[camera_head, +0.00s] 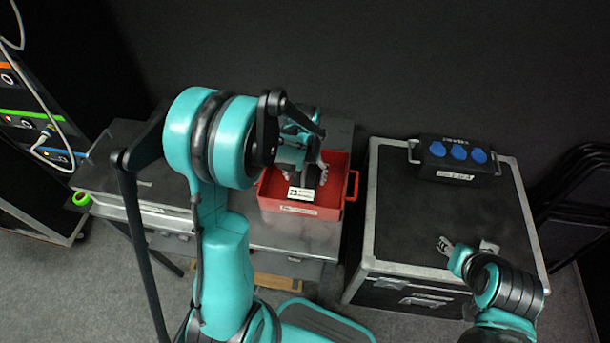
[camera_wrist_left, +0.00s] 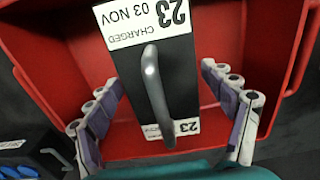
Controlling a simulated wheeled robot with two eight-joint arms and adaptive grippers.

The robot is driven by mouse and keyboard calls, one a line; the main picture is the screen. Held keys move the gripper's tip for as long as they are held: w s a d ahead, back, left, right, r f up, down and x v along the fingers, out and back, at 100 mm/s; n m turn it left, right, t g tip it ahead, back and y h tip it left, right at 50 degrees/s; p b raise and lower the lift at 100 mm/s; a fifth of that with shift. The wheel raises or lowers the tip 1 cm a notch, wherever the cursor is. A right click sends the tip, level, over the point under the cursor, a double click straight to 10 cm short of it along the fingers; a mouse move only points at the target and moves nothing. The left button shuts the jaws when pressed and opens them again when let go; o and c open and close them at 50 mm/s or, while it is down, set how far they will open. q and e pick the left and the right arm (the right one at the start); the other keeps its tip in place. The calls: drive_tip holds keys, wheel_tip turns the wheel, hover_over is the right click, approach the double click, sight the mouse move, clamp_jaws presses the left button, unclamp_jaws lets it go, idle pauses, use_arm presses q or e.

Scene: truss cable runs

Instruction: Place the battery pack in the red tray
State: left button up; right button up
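The battery pack (camera_wrist_left: 150,80) is a dark block with a grey handle and white labels reading 23. In the left wrist view it lies within the walls of the red tray (camera_wrist_left: 50,70). In the head view its label (camera_head: 302,193) shows inside the red tray (camera_head: 335,205), with the rest mostly hidden by my left arm. My left gripper (camera_head: 305,165) is over the tray. In the left wrist view its fingers (camera_wrist_left: 168,100) are spread on either side of the pack, apart from the handle. My right gripper (camera_head: 444,246) is small at the right case, apart from the tray.
The tray stands on a grey case (camera_head: 300,232). A black box with blue sockets (camera_head: 457,155) sits on the black case (camera_head: 430,215) at right. A dark case (camera_head: 110,175) and a cabled rack (camera_head: 40,130) are at left. Folded black chairs (camera_head: 585,190) stand far right.

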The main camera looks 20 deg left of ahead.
use_arm(q)
drive_tip(key=shift+r, duration=0.1)
drive_tip(key=shift+r, duration=0.35)
wheel_tip(320, 180, up, 11)
drive_tip(key=p, duration=0.4)
drive_tip(key=shift+f, duration=0.1)
drive_tip(key=shift+s+d+r, duration=0.1)
drive_tip(key=shift+s+r, duration=0.1)
drive_tip(key=shift+r, duration=0.4)
drive_tip(key=s+d+r+m+t, duration=0.1)
drive_tip(key=s+d+r+t, duration=0.2)
drive_tip(key=s, duration=0.3)
drive_tip(key=s+d+r+m+t, duration=0.2)
drive_tip(key=s+d+r+t, duration=0.1)
drive_tip(key=s, duration=0.4)
drive_tip(key=shift+r+t, duration=0.6)
drive_tip(key=shift+r, duration=0.1)
drive_tip(key=shift+s, duration=0.1)
drive_tip(key=shift+f, duration=0.1)
